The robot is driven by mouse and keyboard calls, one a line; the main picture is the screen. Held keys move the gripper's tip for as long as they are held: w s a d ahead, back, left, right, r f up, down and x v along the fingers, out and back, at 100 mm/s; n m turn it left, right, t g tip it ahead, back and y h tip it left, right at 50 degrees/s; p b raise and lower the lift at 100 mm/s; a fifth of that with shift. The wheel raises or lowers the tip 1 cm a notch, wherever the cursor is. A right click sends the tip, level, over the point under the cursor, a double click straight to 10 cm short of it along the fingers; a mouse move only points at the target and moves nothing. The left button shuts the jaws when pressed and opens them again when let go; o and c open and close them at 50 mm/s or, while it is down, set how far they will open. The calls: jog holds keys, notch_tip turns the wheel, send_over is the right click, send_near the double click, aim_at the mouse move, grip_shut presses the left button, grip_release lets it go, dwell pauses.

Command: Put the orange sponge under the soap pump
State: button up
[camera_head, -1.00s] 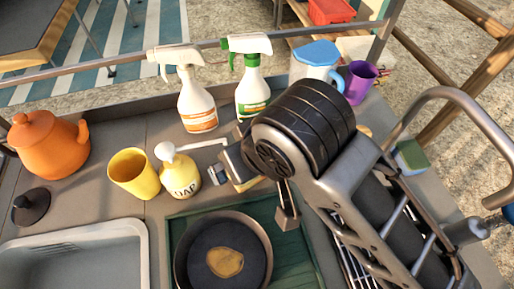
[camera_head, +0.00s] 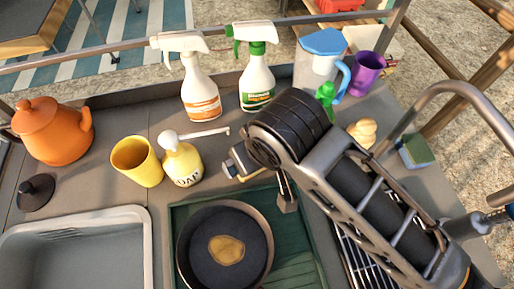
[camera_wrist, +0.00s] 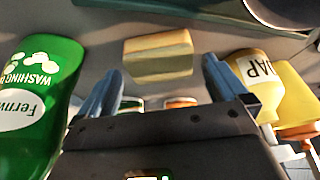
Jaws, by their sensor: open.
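The soap pump (camera_head: 182,165), a yellow bottle with a white pump head and long spout, stands upright on the counter. It also shows at the right of the wrist view (camera_wrist: 257,82). A tan-orange block that looks like the sponge (camera_wrist: 158,55) lies on the counter just beyond my fingertips in the wrist view. In the head view only a sliver of it (camera_head: 256,174) shows, mostly hidden behind my gripper (camera_head: 240,163). My gripper is open, its two blue-grey fingers apart (camera_wrist: 162,75) with nothing held between them. The gripper is right of the pump.
A yellow cup (camera_head: 137,161) stands left of the pump. Two spray bottles (camera_head: 199,90) (camera_head: 257,80) stand behind. A green washing-up bottle (camera_wrist: 38,95) is close beside my gripper. A pan (camera_head: 226,250) lies in front. A green-topped sponge (camera_head: 415,151) lies at the right.

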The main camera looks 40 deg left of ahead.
jog(key=shift+x, duration=1.25)
jog(key=c, duration=0.9)
jog(key=shift+o, duration=0.2)
